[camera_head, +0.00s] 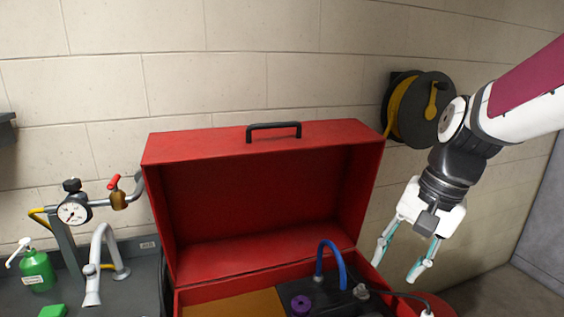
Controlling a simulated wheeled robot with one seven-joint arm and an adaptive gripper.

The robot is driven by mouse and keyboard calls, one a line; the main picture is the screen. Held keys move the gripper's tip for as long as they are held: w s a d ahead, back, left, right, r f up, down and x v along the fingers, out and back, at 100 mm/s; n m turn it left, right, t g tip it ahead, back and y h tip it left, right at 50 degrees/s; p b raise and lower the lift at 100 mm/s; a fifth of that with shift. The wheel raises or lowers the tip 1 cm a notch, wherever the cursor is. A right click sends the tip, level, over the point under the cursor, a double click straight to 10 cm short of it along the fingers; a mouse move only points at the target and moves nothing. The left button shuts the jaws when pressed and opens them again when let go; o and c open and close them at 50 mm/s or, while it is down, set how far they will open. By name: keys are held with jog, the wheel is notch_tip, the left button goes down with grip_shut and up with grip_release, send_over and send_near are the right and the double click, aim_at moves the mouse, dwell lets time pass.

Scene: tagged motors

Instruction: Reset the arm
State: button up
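My gripper (401,266) hangs from my arm at the right of the head view, pointing down. Its two fingers, with teal inner faces, are spread apart, with nothing visible between them. The distance between the gripper and the toolbox is hard to judge from this one view.
At left are a pressure gauge (73,211), a faucet (103,240) and a green bottle (37,270). A cable reel (408,105) hangs on the wall behind my arm.

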jog(key=s+r+n+t+h, duration=0.2)
jog(key=s+r+n+t, duration=0.2)
jog(key=s, duration=0.9)
jog(key=n, duration=0.3)
jog(key=shift+s+a+r+h, duration=0.25)
jog(key=shift+a+r+h, duration=0.05)
jog(key=shift+a+r, duration=0.1)
jog(key=shift+c, duration=0.6)
